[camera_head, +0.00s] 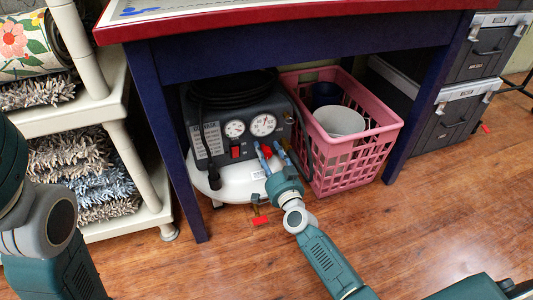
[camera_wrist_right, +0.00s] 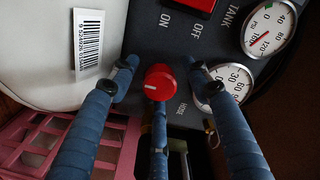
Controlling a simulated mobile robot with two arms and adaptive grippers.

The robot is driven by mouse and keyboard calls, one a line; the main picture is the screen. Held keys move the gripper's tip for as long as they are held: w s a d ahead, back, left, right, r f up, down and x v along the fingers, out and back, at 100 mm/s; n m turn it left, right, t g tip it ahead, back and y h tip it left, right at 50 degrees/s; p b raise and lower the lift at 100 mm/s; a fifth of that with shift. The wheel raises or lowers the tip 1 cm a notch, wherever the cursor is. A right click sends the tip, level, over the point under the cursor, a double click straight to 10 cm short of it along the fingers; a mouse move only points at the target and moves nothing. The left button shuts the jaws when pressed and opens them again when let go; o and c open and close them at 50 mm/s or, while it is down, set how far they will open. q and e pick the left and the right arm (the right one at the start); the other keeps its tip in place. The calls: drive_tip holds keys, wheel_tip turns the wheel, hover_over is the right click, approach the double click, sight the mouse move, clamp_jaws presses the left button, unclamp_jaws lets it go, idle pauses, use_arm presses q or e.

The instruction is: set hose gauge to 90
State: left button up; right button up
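The grey and white air compressor (camera_head: 215,155) stands under the table. Its front has a left gauge (camera_head: 234,128) and a right gauge (camera_head: 263,124). In the right wrist view the hose gauge (camera_wrist_right: 231,84) shows 90, 60 and 30 but is partly covered by a blue finger; I cannot read its needle. The tank gauge (camera_wrist_right: 268,28) is beside it. A red knob (camera_wrist_right: 158,82) with a white mark sits between the spread blue fingers of my right gripper (camera_wrist_right: 160,70). These fingers look open around the knob; contact is unclear. My left arm shows at the left edge, its gripper out of view.
The table's blue legs (camera_head: 172,150) and red-edged top (camera_head: 300,18) frame the compressor. A pink basket (camera_head: 350,165) stands close on the right. A red switch (camera_wrist_right: 190,8) is near the knob. A shelf (camera_head: 150,195) with rugs is at left. The front floor is mostly open.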

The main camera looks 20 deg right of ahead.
drive_tip(key=s, duration=1.2)
drive_tip(key=shift+d, duration=0.2)
